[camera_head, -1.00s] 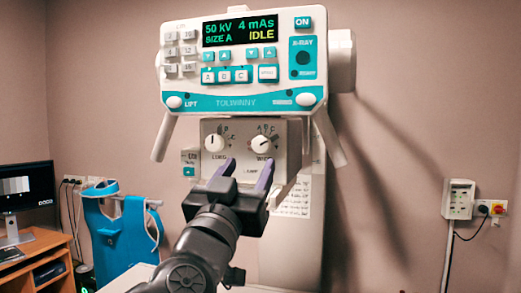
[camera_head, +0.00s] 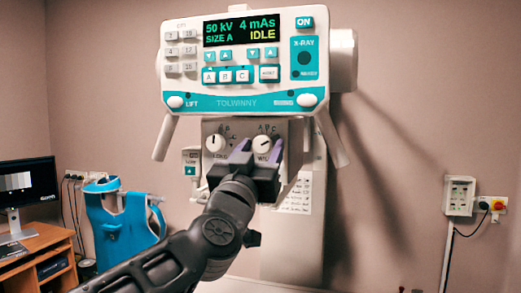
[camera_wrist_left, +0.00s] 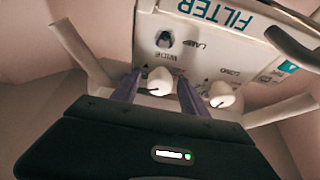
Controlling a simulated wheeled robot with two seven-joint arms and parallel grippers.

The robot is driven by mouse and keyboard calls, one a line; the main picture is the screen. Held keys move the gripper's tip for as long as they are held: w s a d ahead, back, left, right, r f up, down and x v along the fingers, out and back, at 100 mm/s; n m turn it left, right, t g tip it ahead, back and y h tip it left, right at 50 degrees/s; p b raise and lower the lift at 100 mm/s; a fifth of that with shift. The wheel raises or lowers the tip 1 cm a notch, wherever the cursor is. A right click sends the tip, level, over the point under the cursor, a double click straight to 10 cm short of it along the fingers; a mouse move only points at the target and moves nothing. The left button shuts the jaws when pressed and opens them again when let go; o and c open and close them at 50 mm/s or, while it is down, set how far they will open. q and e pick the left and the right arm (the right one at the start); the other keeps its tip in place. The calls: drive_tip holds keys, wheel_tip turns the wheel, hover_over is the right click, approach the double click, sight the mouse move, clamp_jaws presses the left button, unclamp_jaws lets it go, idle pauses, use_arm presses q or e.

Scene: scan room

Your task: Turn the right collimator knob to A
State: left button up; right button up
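The right collimator knob (camera_head: 262,143), white and round with a dark pointer line, is on the front of the grey collimator box. In the head view its line seems to slant to the upper right, towards the C end of the letters above it. In the left wrist view the knob (camera_wrist_left: 160,81) shows by the word WIDE, between my purple fingers. My left gripper (camera_head: 260,150) is open, its fingertips on either side of the knob with gaps visible; I cannot tell how deep they reach. My right gripper is out of view.
The control panel (camera_head: 240,102) with display and buttons hangs above the collimator. A blue apron (camera_head: 120,225) and a desk with a monitor (camera_head: 27,186) stand at the left.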

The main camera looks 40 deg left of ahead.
use_arm(q)
clamp_jaws()
idle(0.3)
drive_tip(key=shift+n+y, duration=0.3)
drive_tip(key=shift+n, duration=0.4)
drive_tip(key=n+y+p, duration=0.1)
drive_tip(key=n, duration=0.1)
drive_tip(key=n+g+y, duration=0.1)
drive_tip(key=n, duration=0.1)
drive_tip(key=shift+d+r+g+p, duration=0.1)
drive_tip(key=shift+g+p, duration=0.2)
drive_tip(key=shift+p, duration=0.1)
drive_tip(key=n+g+y+p, duration=0.1)
drive_tip(key=n, duration=0.2)
drive_tip(key=n+g+y+p, duration=0.1)
drive_tip(key=n, duration=0.2)
drive_tip(key=shift+w+d+r, duration=0.1)
drive_tip(key=shift+d, duration=0.05)
drive_tip(key=n+g+p, duration=0.1)
drive_tip(key=n, duration=0.1)
drive_tip(key=n+g+p, duration=0.1)
drive_tip(key=n, duration=0.2)
drive_tip(key=shift+d+r+n+y, duration=0.1)
drive_tip(key=shift+r+n+y, duration=0.05)
drive_tip(key=shift+n+y, duration=0.15)
drive_tip(key=shift+n+g+p, duration=0.45)
drive_tip(key=shift+n+g, duration=0.25)
drive_tip(key=shift+n, duration=0.8)
